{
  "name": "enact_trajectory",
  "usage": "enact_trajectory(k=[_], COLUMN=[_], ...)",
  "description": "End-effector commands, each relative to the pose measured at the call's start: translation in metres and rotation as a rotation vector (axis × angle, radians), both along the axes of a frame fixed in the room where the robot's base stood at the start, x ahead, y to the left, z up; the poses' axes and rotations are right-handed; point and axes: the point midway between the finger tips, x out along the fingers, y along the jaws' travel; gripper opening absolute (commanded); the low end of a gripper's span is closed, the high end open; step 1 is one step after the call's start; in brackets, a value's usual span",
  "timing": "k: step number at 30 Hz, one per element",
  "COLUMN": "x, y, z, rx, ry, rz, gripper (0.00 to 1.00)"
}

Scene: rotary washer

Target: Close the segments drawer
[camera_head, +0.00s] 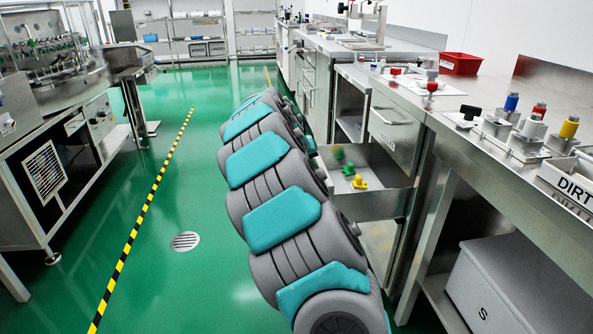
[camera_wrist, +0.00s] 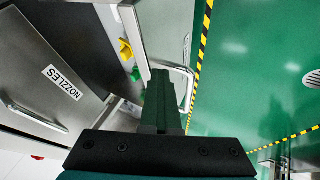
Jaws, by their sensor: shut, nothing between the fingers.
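The open drawer (camera_head: 384,204) juts out from the right-hand counter in the head view, with yellow and green pieces (camera_head: 359,183) inside. My arm hides its front there. In the wrist view the drawer front (camera_wrist: 162,35) is at top centre with its bar handle (camera_wrist: 187,78), and yellow and green pieces (camera_wrist: 125,50) lie behind it. My gripper (camera_wrist: 161,76) is shut and empty. Its fingertips overlap the handle area in the picture; I cannot tell whether they touch it. My gripper is hidden in the head view.
A closed drawer labelled NOZZLES (camera_wrist: 62,83) is beside the open one. The counter (camera_head: 470,100) holds coloured fittings and a red bin (camera_head: 460,63). A grey box (camera_head: 515,290) sits on the lower shelf. Green floor (camera_head: 200,200) is clear left of my arm, up to the washer (camera_head: 60,120).

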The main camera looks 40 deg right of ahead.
Motion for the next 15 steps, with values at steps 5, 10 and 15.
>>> enact_trajectory(k=[5,10,15], x=[-0.028,-0.053,-0.074], y=[-0.044,-0.084,-0.119], z=[-0.001,-0.002,-0.002], rx=[0.004,0.006,0.004], ry=[-0.001,0.002,0.0], rz=[-0.005,-0.006,-0.004], gripper=[0.0,0.0,0.0])
